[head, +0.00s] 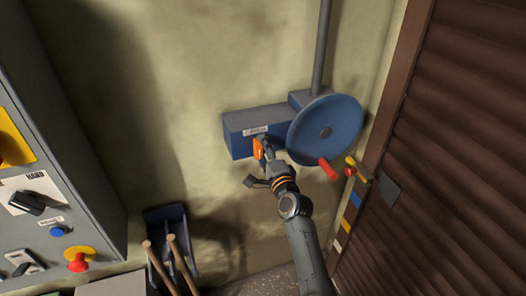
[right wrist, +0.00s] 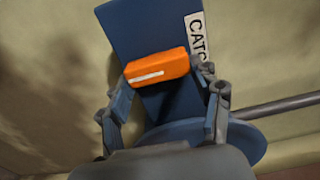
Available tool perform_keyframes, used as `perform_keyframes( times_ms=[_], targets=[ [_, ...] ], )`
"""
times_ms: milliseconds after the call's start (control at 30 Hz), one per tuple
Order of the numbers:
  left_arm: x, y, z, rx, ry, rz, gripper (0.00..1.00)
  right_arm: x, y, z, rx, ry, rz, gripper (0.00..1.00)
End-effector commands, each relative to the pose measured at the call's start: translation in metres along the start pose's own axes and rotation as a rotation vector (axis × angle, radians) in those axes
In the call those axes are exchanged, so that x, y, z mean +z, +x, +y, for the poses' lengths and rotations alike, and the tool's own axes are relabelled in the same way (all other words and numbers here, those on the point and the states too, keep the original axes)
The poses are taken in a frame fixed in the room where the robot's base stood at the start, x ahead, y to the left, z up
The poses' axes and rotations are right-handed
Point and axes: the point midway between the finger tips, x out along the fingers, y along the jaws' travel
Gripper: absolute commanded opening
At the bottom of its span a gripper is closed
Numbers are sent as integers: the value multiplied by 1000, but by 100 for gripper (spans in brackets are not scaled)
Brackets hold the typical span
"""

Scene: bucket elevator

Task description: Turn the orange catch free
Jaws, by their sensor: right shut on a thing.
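The orange catch (head: 258,149) is on the front of a blue box (head: 239,138) on the wall, below a white label. In the right wrist view the catch (right wrist: 157,67) is an orange block with a white stripe, lying across the blue box (right wrist: 135,32). My right gripper (head: 263,157) reaches up to the catch from below and is shut on it. Its fingers (right wrist: 166,92) flank the catch in the right wrist view. My left gripper is not in view.
A brown ribbed shutter (head: 455,150) is at the right. A grey control panel (head: 60,150) is at the left. Wooden-handled tools (head: 157,265) stand below.

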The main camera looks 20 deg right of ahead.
Motion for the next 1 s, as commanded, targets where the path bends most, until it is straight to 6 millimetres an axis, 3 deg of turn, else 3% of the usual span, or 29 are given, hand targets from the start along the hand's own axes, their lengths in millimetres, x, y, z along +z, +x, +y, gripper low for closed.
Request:
perform_keyframes(
  times_ms=[233,267,367,767,1000],
  targets=[
    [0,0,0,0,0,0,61,0,0,0,-1,6,1,32],
    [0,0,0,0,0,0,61,0,0,0,-1,6,1,68],
    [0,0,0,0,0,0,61,0,0,0,-1,5,1,87],
    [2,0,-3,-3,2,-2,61,0,-3,0,0,3,0,87],
    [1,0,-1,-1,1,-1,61,0,-41,2,2,3,1,87]
  ],
)
